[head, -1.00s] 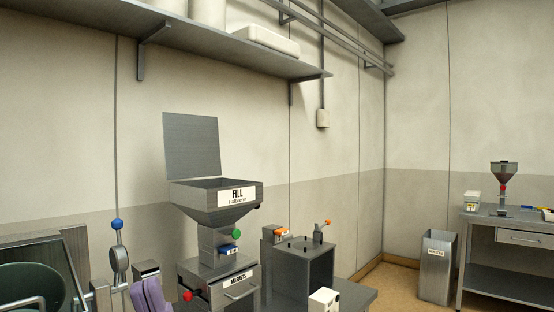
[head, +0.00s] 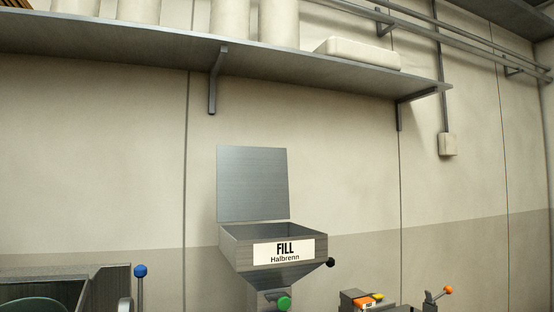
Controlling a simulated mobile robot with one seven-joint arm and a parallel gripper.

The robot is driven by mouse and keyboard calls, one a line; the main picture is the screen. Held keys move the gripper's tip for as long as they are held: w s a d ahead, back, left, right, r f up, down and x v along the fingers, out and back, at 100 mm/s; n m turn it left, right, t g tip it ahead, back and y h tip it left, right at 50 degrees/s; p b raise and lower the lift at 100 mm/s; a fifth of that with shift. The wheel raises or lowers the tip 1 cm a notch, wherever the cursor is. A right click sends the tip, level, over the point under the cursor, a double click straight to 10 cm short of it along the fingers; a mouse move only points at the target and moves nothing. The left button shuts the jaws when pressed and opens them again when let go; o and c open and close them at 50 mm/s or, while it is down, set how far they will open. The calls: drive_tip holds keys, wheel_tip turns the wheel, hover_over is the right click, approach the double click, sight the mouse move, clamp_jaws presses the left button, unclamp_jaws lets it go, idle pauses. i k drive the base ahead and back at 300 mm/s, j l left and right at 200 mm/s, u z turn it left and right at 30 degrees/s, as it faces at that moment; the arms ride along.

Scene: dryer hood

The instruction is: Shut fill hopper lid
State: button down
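The fill hopper (head: 232,251) is a grey metal funnel box with a white label reading "FILL Halbrenn". Its flat grey lid (head: 252,184) stands open, raised nearly upright at the back edge. A black knob (head: 330,262) sits at the hopper's right side, and a green knob (head: 284,302) is below it. The hopper's lower parts are cut off by the bottom edge. My gripper is not in view.
A long wall shelf (head: 300,75) with white containers (head: 230,20) runs above the hopper. A blue-knobbed lever (head: 140,272) stands at lower left. An orange-knobbed lever (head: 448,290) is at lower right. The wall space around the lid looks clear.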

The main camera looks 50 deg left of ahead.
sight(252, 182)
drive_tip(key=i+l+u, duration=0.2)
drive_tip(key=i+u, duration=0.2)
drive_tip(key=i+l+u, duration=0.25)
drive_tip(key=u, duration=0.15)
drive_tip(key=i+l+u, duration=0.55)
drive_tip(key=l+u, duration=0.3)
